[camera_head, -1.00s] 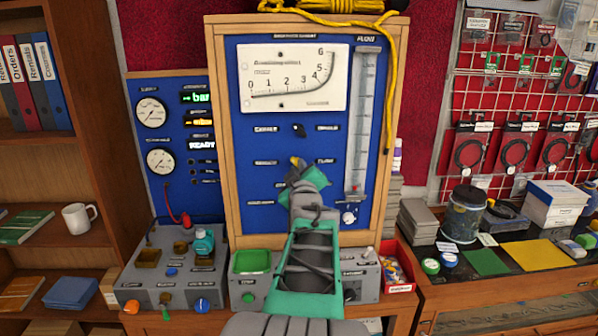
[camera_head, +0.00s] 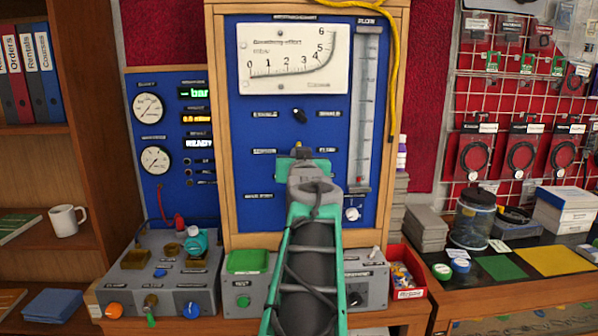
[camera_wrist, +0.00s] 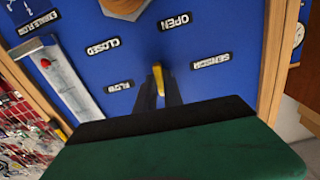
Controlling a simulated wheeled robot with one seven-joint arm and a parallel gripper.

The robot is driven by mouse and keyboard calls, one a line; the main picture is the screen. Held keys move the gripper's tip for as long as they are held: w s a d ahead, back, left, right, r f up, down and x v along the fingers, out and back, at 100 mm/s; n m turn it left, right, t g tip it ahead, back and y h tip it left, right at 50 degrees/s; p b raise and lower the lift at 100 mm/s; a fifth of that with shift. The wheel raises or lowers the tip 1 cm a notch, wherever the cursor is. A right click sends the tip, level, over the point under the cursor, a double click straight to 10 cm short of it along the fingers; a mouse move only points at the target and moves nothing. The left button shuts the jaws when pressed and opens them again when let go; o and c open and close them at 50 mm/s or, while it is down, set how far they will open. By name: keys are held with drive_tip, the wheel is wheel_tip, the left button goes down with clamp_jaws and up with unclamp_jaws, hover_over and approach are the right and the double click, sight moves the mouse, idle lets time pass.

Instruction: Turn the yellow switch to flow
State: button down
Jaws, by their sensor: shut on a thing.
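The yellow switch (camera_head: 299,151) is on the blue panel (camera_head: 228,125), mostly hidden behind my gripper in the head view. Its tip points about straight up there. In the wrist view the yellow switch (camera_wrist: 158,76) shows between my two dark fingers. My gripper (camera_wrist: 159,92) is shut on it. In the head view my gripper (camera_head: 299,163) faces the panel. The FLOW label (camera_head: 326,150) is to the right of the switch and another label (camera_head: 264,151) to its left. The FLOW label (camera_wrist: 119,87) also shows in the wrist view, which is upside down.
A large dial (camera_head: 294,60) is above. A grey control box (camera_head: 240,290) and a red bin (camera_head: 408,272) stand below.

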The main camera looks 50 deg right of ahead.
drive_tip(key=m+b, duration=0.2)
drive_tip(key=m, duration=0.1)
drive_tip(key=m+b, duration=0.1)
drive_tip(key=shift+f+m, duration=0.3)
drive_tip(key=shift+r+m+b, duration=0.15)
drive_tip(key=shift+m+b, duration=1.05)
drive_tip(key=shift+m, duration=0.5)
drive_tip(key=shift+r+m, duration=0.1)
drive_tip(key=shift+m, duration=0.2)
drive_tip(key=c, duration=1.5)
unclamp_jaws()
drive_tip(key=shift+o, duration=0.2)
drive_tip(key=b+v, duration=0.1)
drive_tip(key=v, duration=0.6)
drive_tip(key=shift+s+a+b, duration=0.2)
drive_tip(key=shift+a+b, duration=0.1)
drive_tip(key=shift+a, duration=0.05)
